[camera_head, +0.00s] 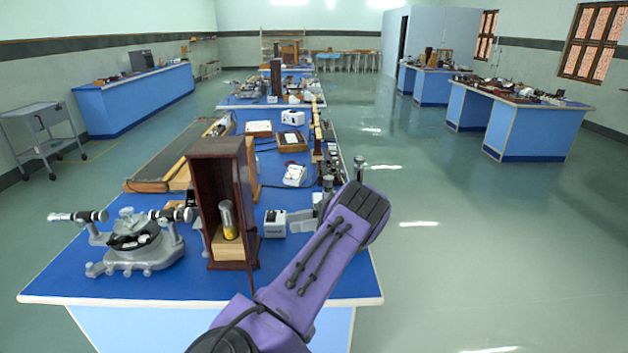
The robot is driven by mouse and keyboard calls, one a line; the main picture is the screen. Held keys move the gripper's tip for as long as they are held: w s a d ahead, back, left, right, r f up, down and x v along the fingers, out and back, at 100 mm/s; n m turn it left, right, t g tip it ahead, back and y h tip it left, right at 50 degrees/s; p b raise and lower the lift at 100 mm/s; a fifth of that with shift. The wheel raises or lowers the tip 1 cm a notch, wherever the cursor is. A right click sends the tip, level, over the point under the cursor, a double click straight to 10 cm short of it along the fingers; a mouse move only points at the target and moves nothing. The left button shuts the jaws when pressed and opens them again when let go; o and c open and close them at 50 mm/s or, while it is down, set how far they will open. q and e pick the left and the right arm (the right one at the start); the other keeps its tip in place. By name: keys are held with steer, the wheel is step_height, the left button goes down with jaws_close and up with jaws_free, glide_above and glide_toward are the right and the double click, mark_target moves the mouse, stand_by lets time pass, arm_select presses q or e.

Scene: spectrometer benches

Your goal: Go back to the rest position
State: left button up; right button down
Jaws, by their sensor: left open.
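My left arm reaches in from the bottom middle, its purple forearm slanting up to the right over the bench's front right corner. My left gripper (296,222) is mostly hidden behind the wrist; a grey part of it shows, pointing left toward a small white box (274,223). It is open, and I see nothing held in it. I cannot tell whether it touches the box. My right gripper is not in view.
A blue-topped bench (185,288) carries a grey spectrometer (138,243), a tall open wooden cabinet (219,165) holding a yellow-and-grey cylinder (228,222), and several small instruments. Other benches (525,127) stand right and behind. The floor right of the bench is clear.

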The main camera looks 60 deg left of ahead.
arm_select(q)
steer(key=w+d+f+m+t+y, duration=0.4)
steer(key=d+f+m+t+y, duration=0.2)
steer(key=f+m+t, duration=0.5)
steer(key=w+d+f+m+t+y, duration=0.4)
steer(key=d+f+m+t+y, duration=0.2)
steer(key=f+m+t, duration=0.45)
steer(key=s+d+f+m+h, duration=0.2)
steer(key=s+d+f+h, duration=0.3)
steer(key=s+d, duration=0.4)
steer(key=s+d+f+m+h, duration=0.25)
steer(key=s+d+h, duration=0.35)
steer(key=d, duration=0.5)
step_height(320, 180, down, 7)
steer(key=s+d+b, duration=0.1)
steer(key=d+b, duration=0.1)
steer(key=b, duration=0.4)
steer(key=shift+s+f+h, duration=0.2)
steer(key=shift+s+h, duration=0.15)
steer(key=shift+h, duration=0.05)
